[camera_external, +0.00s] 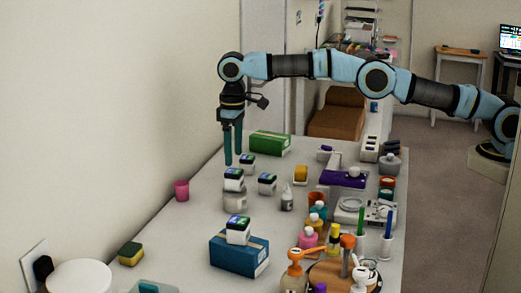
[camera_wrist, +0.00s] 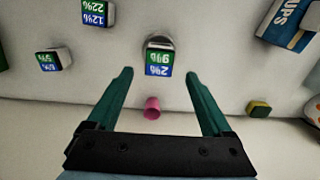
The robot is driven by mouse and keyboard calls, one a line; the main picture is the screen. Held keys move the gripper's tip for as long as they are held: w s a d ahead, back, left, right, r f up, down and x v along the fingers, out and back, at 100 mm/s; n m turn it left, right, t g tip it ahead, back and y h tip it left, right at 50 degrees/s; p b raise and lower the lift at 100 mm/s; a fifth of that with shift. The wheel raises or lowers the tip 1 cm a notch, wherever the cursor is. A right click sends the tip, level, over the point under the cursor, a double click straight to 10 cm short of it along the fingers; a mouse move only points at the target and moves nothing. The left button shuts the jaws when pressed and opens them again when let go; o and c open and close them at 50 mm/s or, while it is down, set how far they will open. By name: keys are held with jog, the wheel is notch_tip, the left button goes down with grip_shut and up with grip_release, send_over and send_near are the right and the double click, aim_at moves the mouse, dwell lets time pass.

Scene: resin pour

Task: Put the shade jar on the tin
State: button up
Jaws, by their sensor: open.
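Several white shade jars with green and blue labelled tops stand on the table. A third jar (camera_external: 267,182), marked 22% and 12% (camera_wrist: 97,13), stands to the right. Another jar (camera_external: 238,226) sits on a blue box. My gripper (camera_external: 232,163) is open and empty, pointing down, its fingertips apart from the jars.
The blue box (camera_external: 239,256) is at the front and a green box (camera_external: 270,143) at the back. A pink cup (camera_external: 181,190) and a sponge (camera_external: 131,254) stand near the wall.

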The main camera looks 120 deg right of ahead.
aim_at(234, 171)
jog(key=w+a+r+n+p, duration=0.2)
jog(key=a+r, duration=0.5)
jog(key=a, duration=0.2)
jog(key=s+a+n, duration=0.3)
jog(key=s+a, duration=0.3)
jog(key=a, duration=0.6)
jog(key=s+a+f+n, duration=0.1)
jog(key=s+a, duration=0.4)
jog(key=s, duration=0.5)
jog(key=s+a+f+n+t, duration=0.1)
jog(key=s+a, duration=0.4)
jog(key=s, duration=0.4)
jog(key=s+a+f, duration=0.2)
jog(key=s+a, duration=0.4)
jog(key=s, duration=0.4)
jog(key=shift+s+n+t, duration=0.3)
jog(key=shift+s+n, duration=0.05)
jog(key=shift+n, duration=0.05)
